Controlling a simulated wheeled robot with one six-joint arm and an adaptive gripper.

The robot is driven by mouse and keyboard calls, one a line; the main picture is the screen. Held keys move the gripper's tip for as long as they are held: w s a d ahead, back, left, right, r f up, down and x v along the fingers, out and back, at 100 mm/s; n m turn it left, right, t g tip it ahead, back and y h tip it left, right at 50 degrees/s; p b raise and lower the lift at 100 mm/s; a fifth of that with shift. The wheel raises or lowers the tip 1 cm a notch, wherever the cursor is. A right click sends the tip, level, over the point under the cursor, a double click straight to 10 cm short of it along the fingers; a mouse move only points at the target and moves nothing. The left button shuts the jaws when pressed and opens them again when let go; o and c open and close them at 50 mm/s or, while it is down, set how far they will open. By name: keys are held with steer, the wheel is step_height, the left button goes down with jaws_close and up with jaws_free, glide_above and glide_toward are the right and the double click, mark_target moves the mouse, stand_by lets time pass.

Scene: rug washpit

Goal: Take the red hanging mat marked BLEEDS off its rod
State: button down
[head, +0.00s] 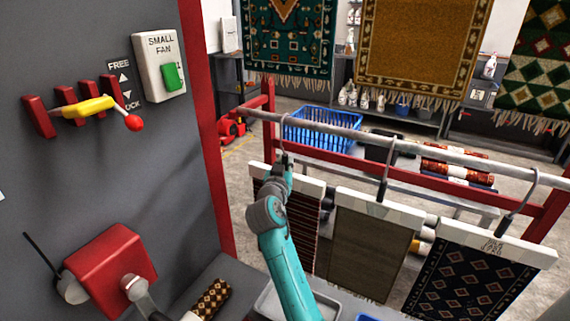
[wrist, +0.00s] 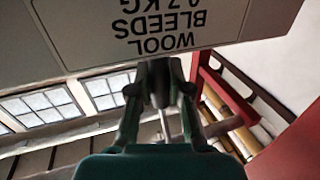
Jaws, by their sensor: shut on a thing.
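The mat (head: 304,218), dark red with stripes, hangs at the left end of the rod (head: 340,132) under a pale hanger bar (head: 312,187). My arm covers part of it. In the wrist view the pale bar (wrist: 215,25) carries upside-down print reading WOOL, BLEEDS and a weight. My gripper (head: 281,172) is at the bar's top, below the rod. In the wrist view its fingers (wrist: 160,90) are shut on the dark stem of the hanger's hook. The hook (head: 285,150) reaches up to the rod and appears to be over it.
A brown mat (head: 372,250) and a dark blue patterned mat (head: 465,280) hang to the right on the same rod. A red post (head: 207,120) and grey panel with levers stand at left. Large rugs (head: 420,45) hang behind. A blue basket (head: 320,130) is beyond the rod.

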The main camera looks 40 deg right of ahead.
mark_target(284, 151)
steer(key=shift+r, duration=0.25)
steer(key=shift+r, duration=2)
steer(key=shift+a, duration=0.1)
steer(key=s+a, duration=0.5)
steer(key=a, duration=0.9)
stand_by(0.6)
steer(key=shift+s, duration=0.1)
stand_by(0.5)
